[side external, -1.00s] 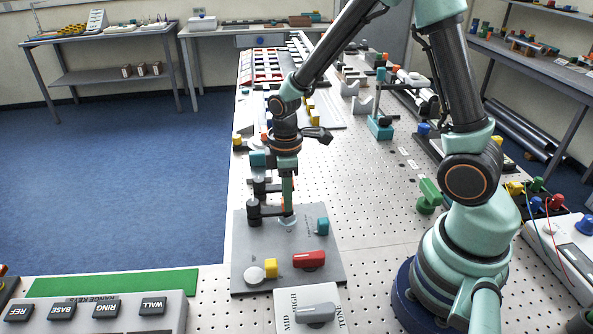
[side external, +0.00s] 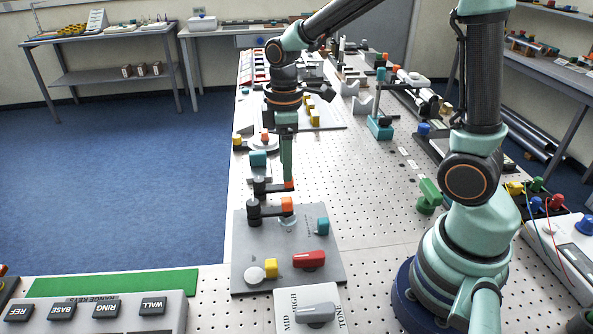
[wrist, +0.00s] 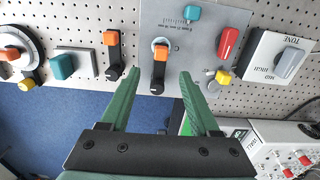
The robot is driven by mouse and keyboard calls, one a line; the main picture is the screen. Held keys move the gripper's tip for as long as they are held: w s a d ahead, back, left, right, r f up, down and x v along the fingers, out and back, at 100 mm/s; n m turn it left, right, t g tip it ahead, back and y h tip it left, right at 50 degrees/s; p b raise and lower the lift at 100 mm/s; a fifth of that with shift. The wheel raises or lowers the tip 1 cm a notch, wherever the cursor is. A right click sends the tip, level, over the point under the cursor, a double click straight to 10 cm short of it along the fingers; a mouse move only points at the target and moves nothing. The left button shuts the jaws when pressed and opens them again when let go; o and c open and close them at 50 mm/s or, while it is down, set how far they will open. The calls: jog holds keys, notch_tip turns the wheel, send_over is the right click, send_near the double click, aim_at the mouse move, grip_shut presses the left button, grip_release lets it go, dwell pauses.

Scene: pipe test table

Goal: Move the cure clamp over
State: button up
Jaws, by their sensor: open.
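Two black swing levers with orange end blocks lie side by side, and no readable label shows which one is the cure clamp. The near lever (side external: 268,209) is on the grey plate (side external: 245,235); in the wrist view it (wrist: 159,72) points toward the plate's edge. The far lever (side external: 268,187) is just beyond the plate; it also shows in the wrist view (wrist: 113,55). My gripper (side external: 287,178) has green fingers pointing down, near the far lever's orange block in the picture. In the wrist view my gripper (wrist: 159,76) is open and empty, its fingertips either side of the near lever.
The plate also carries a red handle (side external: 309,259), a yellow block (side external: 271,264) and a teal block (side external: 322,226). A teal block (side external: 258,159) and a round dial (side external: 265,142) stand farther along.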

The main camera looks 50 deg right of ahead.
jog(key=shift+r, duration=1.5)
jog(key=s+r+m+t, duration=0.5)
jog(key=s+r+m, duration=0.2)
jog(key=m, duration=0.2)
jog(key=shift+s+d+t, duration=0.15)
jog(key=shift+s+t, duration=0.05)
jog(key=shift+t, duration=0.1)
jog(key=shift+r, duration=0.1)
